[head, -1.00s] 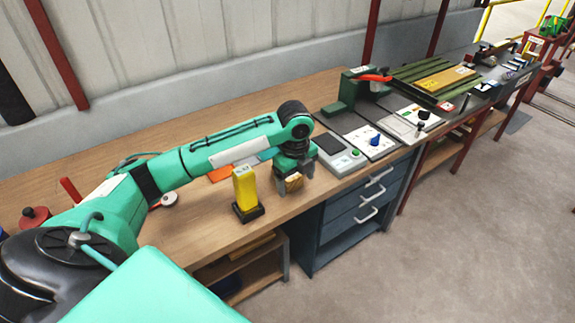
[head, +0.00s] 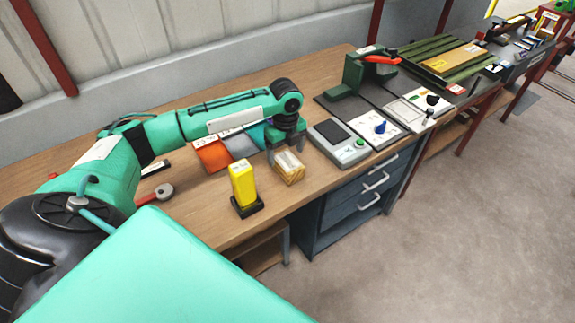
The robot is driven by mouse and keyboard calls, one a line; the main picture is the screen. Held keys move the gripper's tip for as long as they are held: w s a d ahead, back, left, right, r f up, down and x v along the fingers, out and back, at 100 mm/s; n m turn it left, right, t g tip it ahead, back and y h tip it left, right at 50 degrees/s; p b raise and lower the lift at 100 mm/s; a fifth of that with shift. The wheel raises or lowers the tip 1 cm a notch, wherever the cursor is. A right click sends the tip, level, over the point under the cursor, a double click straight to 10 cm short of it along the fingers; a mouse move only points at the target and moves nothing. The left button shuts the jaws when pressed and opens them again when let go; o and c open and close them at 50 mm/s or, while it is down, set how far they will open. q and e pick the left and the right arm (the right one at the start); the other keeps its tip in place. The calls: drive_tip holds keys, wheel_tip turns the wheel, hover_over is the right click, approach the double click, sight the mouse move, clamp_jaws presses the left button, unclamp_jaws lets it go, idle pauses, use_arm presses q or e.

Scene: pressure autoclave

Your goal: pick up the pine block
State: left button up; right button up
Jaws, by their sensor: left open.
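The pine block (head: 289,169) is a pale wooden block on the bench top, to the right of a yellow block. My left gripper (head: 284,150) is open and points down just behind the block. The fingers show close to the block's far side, and whether they touch it cannot be told. The block's top and front show clear of the fingers. My right gripper does not show.
A yellow block (head: 243,183) on a black base stands left of the pine block. A device with a dark screen (head: 341,141) is at right. The wooden bench (head: 195,208) has clear room in front.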

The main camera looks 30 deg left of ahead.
sight(287, 161)
use_arm(q)
drive_tip(key=shift+w+d+f+p, duration=0.1)
drive_tip(key=shift+w+f+p, duration=0.15)
drive_tip(key=shift+f+p, duration=0.6)
wheel_tip(287, 161, down, 3)
drive_tip(key=shift+w+r, duration=0.1)
drive_tip(key=shift+f, duration=0.2)
drive_tip(key=c, duration=1.2)
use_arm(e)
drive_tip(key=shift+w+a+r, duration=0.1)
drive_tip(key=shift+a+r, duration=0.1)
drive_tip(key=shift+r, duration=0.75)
use_arm(q)
drive_tip(key=shift+o, duration=0.2)
